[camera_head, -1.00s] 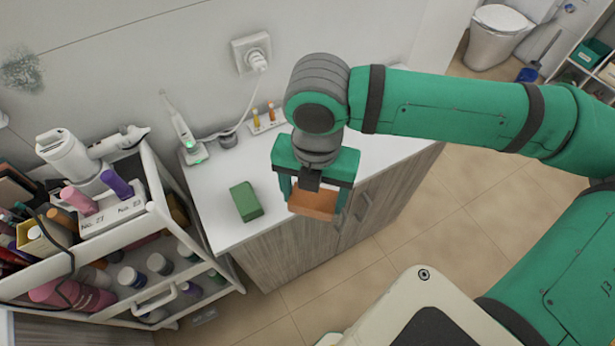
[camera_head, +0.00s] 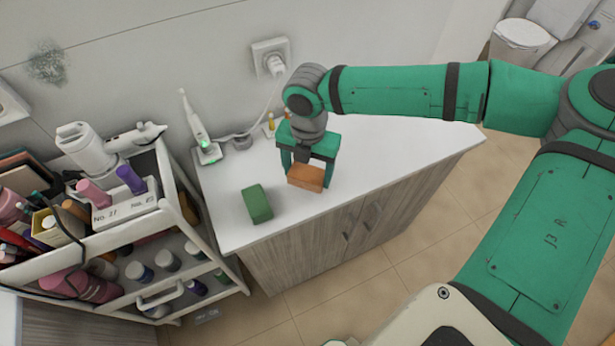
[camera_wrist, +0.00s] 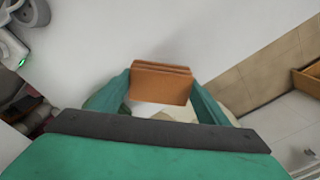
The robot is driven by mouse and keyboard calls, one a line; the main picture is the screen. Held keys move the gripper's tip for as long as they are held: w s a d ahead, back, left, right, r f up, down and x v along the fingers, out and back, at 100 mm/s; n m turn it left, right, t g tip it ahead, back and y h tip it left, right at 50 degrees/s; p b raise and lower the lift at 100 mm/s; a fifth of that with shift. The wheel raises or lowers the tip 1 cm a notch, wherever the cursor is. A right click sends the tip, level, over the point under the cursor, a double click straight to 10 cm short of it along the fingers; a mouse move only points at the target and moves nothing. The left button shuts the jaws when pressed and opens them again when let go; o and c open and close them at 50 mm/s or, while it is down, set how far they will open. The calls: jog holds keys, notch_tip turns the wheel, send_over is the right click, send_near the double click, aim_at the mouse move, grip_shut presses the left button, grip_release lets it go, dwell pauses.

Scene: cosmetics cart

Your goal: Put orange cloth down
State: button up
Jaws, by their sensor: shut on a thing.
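The orange cloth (camera_head: 306,177) is a folded, block-like bundle between the fingers of my gripper (camera_head: 306,168). It sits over the white counter top (camera_head: 375,150), near its front edge. I cannot tell whether its underside touches the counter. In the wrist view the cloth (camera_wrist: 161,84) shows its stacked folds between the two green fingers (camera_wrist: 160,98), with the white counter beyond it. My gripper is shut on the cloth. A green folded cloth (camera_head: 257,203) lies on the counter to the left, apart from the orange one.
A white electric toothbrush (camera_head: 196,125) stands on its base at the back left of the counter. A white cart (camera_head: 160,215) full of cosmetics stands left of the counter. The counter to the right of my gripper is clear.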

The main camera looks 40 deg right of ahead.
aim_at(307, 179)
jog(key=shift+w+d+f, duration=0.1)
jog(key=shift+f, duration=0.8)
jog(key=shift+w+d+f, duration=0.1)
jog(key=shift+f, duration=0.8)
jog(key=shift+a, duration=0.1)
jog(key=o, duration=1.1)
notch_tip(307, 179, up, 12)
jog(key=shift+r, duration=0.1)
